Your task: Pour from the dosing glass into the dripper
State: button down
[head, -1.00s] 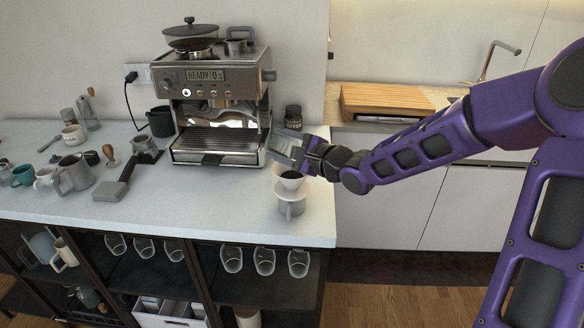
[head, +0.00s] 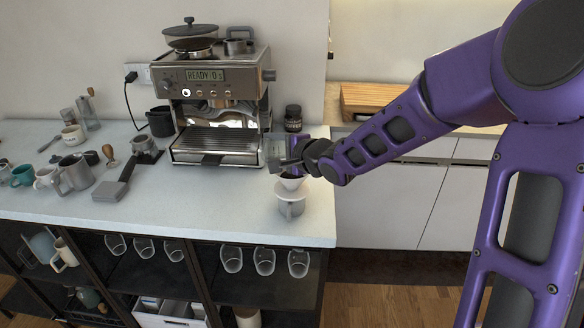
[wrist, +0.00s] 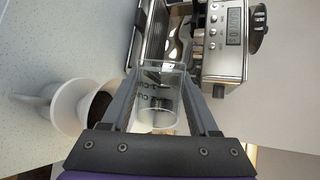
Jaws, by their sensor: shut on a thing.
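The dosing glass (wrist: 158,98) is a clear beaker with dark printed marks, held between the two fingers in the wrist view. The wrist picture is rolled about a quarter turn, and the glass looks tipped on its side. I see no grounds in it. My gripper (head: 276,153) is shut on the glass, just above and slightly left of the dripper in the head view. The white dripper (head: 291,183) sits on a grey cup (head: 291,207) near the counter's right edge. The dripper (wrist: 62,105) shows dark grounds inside in the wrist view.
The espresso machine (head: 218,105) stands close behind and left of my gripper. A dark jar (head: 293,118) stands behind. A tamper (head: 110,156), a pitcher (head: 74,174) and several mugs are at the left. The counter front (head: 215,205) is clear.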

jog(key=shift+s+a+r+n+h, duration=0.1)
jog(key=shift+a+r+n+h, duration=0.2)
jog(key=shift+r+n, duration=0.15)
jog(key=shift+a+f+n+h, duration=0.1)
jog(key=shift+f+n+h, duration=0.25)
jog(key=shift+n+h, duration=0.15)
jog(key=shift+s+a+f+n+h+b, duration=0.3)
jog(key=shift+a+f+n+h+b, duration=0.2)
jog(key=shift+a, duration=0.2)
jog(key=shift+n+b, duration=0.25)
jog(key=shift+b, duration=0.5)
jog(key=b, duration=0.3)
jog(key=shift+r+n+t+h, duration=0.3)
jog(key=shift+h, duration=0.1)
jog(key=shift+f+b, duration=0.15)
jog(key=shift+b, duration=0.85)
jog(key=shift+h+b, duration=0.3)
jog(key=shift+b, duration=0.7)
jog(key=shift+r+n, duration=0.2)
jog(key=shift+n, duration=0.1)
